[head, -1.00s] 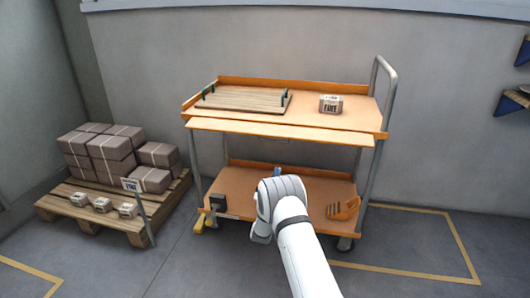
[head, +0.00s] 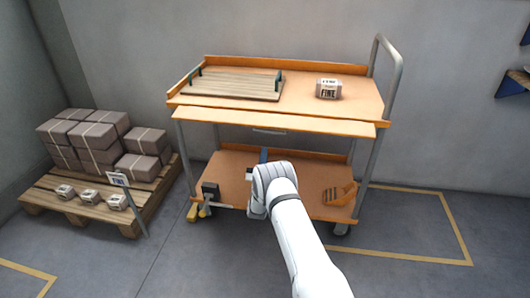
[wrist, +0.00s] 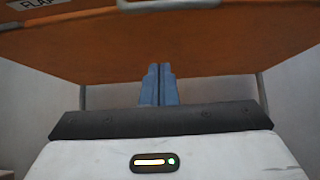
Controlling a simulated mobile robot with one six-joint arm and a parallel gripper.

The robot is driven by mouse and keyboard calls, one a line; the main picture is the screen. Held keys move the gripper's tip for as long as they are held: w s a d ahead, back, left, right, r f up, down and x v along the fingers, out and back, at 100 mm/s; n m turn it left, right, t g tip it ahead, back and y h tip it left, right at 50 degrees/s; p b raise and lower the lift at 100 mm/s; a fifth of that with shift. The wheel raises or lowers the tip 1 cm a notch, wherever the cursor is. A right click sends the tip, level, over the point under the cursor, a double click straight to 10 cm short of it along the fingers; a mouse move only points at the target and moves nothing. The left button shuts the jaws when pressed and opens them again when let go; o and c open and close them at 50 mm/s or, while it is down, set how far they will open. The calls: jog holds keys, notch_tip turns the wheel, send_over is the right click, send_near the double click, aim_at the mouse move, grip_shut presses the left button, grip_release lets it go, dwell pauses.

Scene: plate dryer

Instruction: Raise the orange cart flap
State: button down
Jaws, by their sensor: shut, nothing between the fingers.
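The orange cart (head: 330,98) stands ahead of me in the head view. Its flap (head: 320,125) shows as a long pale strip along the front of the top shelf, looking roughly level, with a small grey handle (head: 268,131) at its lower edge. In the wrist view an orange panel (wrist: 200,50), seen from below, spans the top, with a partly cut-off "FLAP" label (wrist: 35,3). My gripper (wrist: 160,68) has its blue fingers together and empty, below the panel; I cannot tell whether they touch it. In the head view my arm mostly hides it.
The cart's lower shelf (head: 230,165) is behind my arm and holds an orange item (head: 340,194) at right. A wooden tray (head: 235,86) and a small box (head: 328,88) sit on top. A pallet (head: 50,200) of boxes stands left. Floor to the right is clear.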

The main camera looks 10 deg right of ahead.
notch_tip(320, 180, up, 7)
jog(key=w+b, duration=0.1)
jog(key=b, duration=0.1)
dwell(0.4)
